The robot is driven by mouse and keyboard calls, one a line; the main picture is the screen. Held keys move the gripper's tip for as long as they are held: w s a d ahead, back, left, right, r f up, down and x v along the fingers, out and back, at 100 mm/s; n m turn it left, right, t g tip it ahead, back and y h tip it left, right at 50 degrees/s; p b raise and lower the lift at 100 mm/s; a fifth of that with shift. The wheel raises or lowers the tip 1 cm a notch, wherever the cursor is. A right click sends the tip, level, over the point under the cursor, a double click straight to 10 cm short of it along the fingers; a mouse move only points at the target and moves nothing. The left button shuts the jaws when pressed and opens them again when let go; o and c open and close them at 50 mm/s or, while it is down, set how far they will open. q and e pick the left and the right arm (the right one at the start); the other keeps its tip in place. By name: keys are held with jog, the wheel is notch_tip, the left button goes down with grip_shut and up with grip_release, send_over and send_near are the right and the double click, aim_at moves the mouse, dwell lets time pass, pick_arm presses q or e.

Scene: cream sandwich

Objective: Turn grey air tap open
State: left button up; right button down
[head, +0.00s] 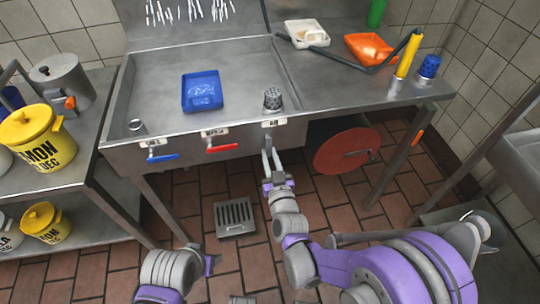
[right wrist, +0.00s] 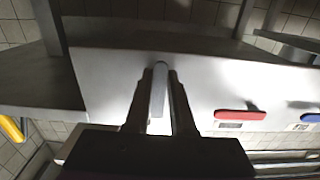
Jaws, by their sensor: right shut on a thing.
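The grey air tap is on the front panel of the steel sink, below a small white label (head: 273,122), to the right of the red and blue taps. Its grey lever (right wrist: 159,88) shows between my fingers in the right wrist view. My right gripper (head: 269,163) reaches up to the panel from below and is shut on this lever; its fingers (right wrist: 158,100) lie on both sides of it. In the head view the fingers largely hide the lever. My left gripper (head: 209,264) is low at the bottom left, away from the sink, and its jaws are unclear.
The red tap lever (head: 222,148) and blue tap lever (head: 163,157) stick out to the left on the same panel. A red hose reel (head: 346,148) hangs under the counter at right. A blue tray (head: 202,91) lies in the sink.

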jog(key=c, duration=0.8)
grip_release()
jog(key=shift+o, duration=0.2)
jog(key=shift+s, duration=0.1)
jog(key=v, duration=1)
jog(key=shift+s, duration=0.35)
jog(key=shift+d+r, duration=0.1)
